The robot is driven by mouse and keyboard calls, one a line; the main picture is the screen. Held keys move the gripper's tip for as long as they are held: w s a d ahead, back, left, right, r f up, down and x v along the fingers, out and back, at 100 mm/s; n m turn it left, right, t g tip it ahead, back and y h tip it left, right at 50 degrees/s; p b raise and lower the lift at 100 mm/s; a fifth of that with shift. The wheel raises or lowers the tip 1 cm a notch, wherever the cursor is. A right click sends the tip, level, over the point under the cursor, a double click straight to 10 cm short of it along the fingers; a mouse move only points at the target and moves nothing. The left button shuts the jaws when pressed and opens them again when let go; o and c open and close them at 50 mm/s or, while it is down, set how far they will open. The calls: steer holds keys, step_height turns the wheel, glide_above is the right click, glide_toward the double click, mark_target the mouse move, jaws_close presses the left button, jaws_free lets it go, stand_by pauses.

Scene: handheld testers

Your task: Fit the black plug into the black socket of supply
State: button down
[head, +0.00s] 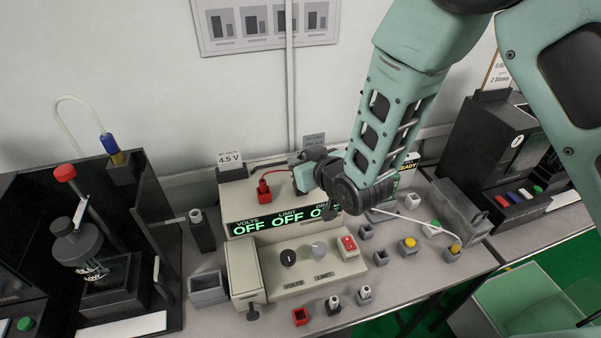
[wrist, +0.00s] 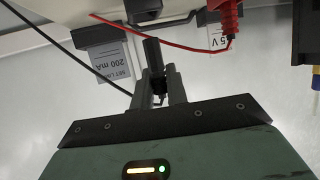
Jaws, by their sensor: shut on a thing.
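The supply (head: 297,278) is a beige bench unit whose green display reads OFF under volts and limit. My gripper (head: 306,178) is over the supply's rear top and hides part of it. In the wrist view, my gripper (wrist: 158,88) is shut on the black plug (wrist: 153,52), whose dark body sticks out beyond the fingers. A black block, apparently the black socket (wrist: 143,10), lies just ahead of the plug's end; I cannot tell if they touch. A red plug (head: 263,188) stands at the supply's rear, left of my gripper; it also shows in the wrist view (wrist: 230,15).
A red lead (wrist: 135,27) and a black lead (wrist: 65,50) run close to the gripper. A 4.5 V card (head: 230,160) stands behind the supply at left. Several small testers and blocks (head: 409,244) stand at right.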

steer(key=shift+f+p, duration=0.4)
steer(key=shift+f, duration=1.8)
steer(key=shift+f, duration=0.1)
steer(key=c, duration=1.4)
jaws_free()
